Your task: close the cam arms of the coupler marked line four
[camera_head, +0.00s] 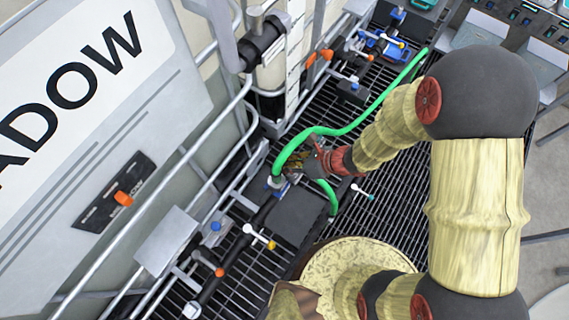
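A green hose (340,131) runs from the grating at the upper right and curves down to a grey metal coupler (277,182) on the pipe manifold, near the middle of the view. My gripper (296,168) is beside the hose end, just right of and above this coupler. It is small and partly overlapped by the hose, so its finger opening cannot be made out. Whether it touches the coupler or a cam arm cannot be told. The cam arms and any line-four marking are too small to read.
A dark pipe manifold (262,215) carries valves with orange, blue and white-yellow handles. A blue pump-like unit (385,47) is at the top. Dark floor grating (400,190) lies open right of the manifold.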

